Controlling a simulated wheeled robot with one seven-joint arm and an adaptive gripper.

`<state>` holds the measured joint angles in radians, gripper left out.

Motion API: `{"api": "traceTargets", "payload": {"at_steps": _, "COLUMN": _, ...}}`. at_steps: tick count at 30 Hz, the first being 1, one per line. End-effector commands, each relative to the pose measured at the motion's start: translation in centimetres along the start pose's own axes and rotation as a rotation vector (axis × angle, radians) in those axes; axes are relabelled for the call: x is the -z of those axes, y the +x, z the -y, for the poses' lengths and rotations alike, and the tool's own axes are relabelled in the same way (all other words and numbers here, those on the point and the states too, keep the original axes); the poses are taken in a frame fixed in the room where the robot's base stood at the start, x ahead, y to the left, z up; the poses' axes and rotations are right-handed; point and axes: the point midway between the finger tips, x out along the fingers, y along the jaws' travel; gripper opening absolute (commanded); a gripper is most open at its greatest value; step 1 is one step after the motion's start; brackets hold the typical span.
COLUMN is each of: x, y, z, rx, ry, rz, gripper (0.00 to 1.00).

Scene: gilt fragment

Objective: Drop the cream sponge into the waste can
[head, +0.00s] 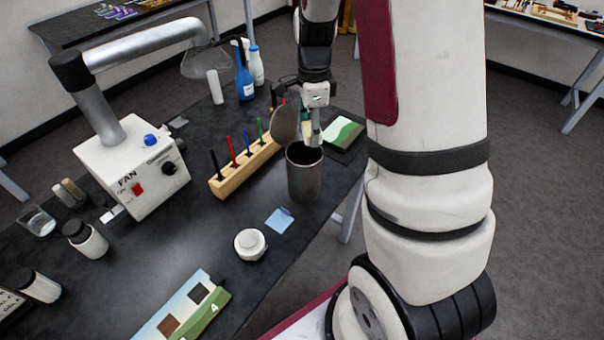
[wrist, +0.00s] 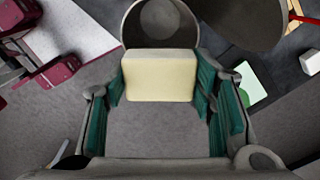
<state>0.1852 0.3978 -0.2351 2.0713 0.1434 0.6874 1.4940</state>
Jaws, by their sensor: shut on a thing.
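The cream sponge (wrist: 160,76) is a pale block held between the teal pads of my gripper (wrist: 163,90) in the wrist view. My gripper is shut on it. The dark grey cylindrical waste can (head: 304,178) stands upright on the black bench in the head view, its round lid (head: 284,123) tilted open. My gripper (head: 314,136) points down at the can's mouth there; the sponge is hard to make out in that view. In the wrist view the can's round opening (wrist: 160,18) shows just beyond the sponge, with the lid (wrist: 240,15) to its right.
A wooden rack (head: 246,168) with several coloured pens stands left of the can. A blue note (head: 280,220) and a white jar (head: 250,244) lie in front. A green-and-white card (head: 343,132) is behind right. The white fan unit (head: 132,165) is farther left.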

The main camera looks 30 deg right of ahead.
Motion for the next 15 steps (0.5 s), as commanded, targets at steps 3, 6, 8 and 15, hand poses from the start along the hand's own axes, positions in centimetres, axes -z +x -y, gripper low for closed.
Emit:
{"api": "traceTargets", "payload": {"at_steps": 3, "x": 0.00, "y": 0.13, "z": -0.02, "rx": 0.000, "ry": 0.000, "rz": 0.000, "gripper": 0.20}}
{"api": "traceTargets", "payload": {"at_steps": 6, "x": 0.01, "y": 0.11, "z": -0.03, "rx": 0.000, "ry": 0.000, "rz": 0.000, "gripper": 0.20}}
{"api": "traceTargets", "payload": {"at_steps": 8, "x": 0.01, "y": 0.11, "z": -0.04, "rx": 0.000, "ry": 0.000, "rz": 0.000, "gripper": 0.20}}
{"api": "traceTargets", "payload": {"at_steps": 15, "x": 0.00, "y": 0.10, "z": -0.04, "rx": 0.000, "ry": 0.000, "rz": 0.000, "gripper": 0.74}}
